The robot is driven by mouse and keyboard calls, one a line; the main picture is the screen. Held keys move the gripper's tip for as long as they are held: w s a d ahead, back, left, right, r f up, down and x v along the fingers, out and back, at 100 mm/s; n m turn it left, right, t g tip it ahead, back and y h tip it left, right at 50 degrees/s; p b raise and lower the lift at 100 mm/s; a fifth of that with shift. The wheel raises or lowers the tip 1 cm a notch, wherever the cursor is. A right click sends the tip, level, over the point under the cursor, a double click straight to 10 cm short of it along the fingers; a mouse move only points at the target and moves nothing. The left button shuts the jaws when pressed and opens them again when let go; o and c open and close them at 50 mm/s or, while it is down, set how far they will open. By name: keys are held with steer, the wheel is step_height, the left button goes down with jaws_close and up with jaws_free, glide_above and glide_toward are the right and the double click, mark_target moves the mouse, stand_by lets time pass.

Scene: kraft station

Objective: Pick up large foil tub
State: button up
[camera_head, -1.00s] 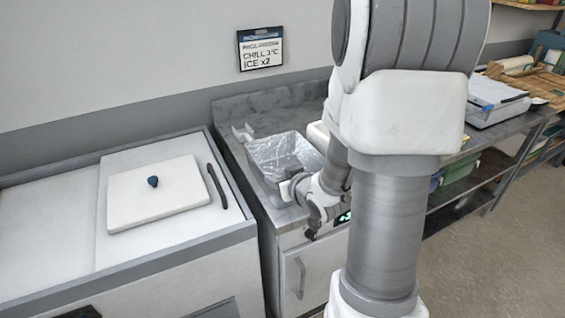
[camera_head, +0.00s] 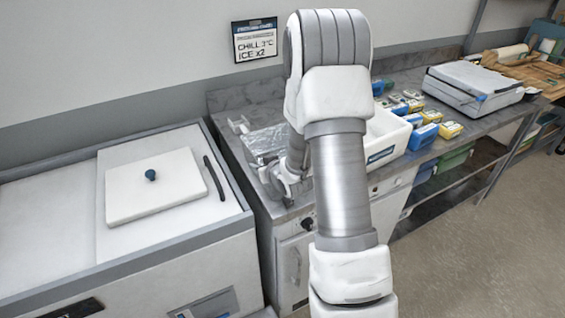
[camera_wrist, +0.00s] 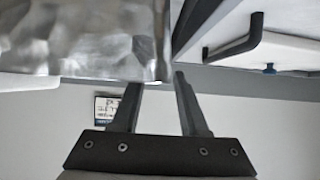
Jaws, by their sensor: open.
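The large foil tub (camera_head: 262,142) is shiny silver and stands on the grey counter, left of my arm in the head view. My forearm hides its right side. In the wrist view the tub (camera_wrist: 80,40) fills the upper left, with its crinkled wall close up. My gripper (camera_wrist: 160,82) is open, its two dark fingers pointing at the tub's edge. One fingertip is beside each side of that edge in the picture. I cannot tell whether the edge is between the fingers or whether they touch it. In the head view the fingers are hard to make out near the tub's front corner.
A white bin (camera_head: 388,140) stands right of my arm, with blue packs (camera_head: 422,137) and yellow packs (camera_head: 450,129) beside it. A grey case (camera_head: 474,86) is further right. A white freezer lid (camera_head: 155,190) with a blue knob lies left. A sign (camera_head: 254,40) hangs behind.

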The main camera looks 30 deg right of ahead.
mark_target(251, 160)
steer(key=x, duration=0.4)
jaws_close()
stand_by(0.4)
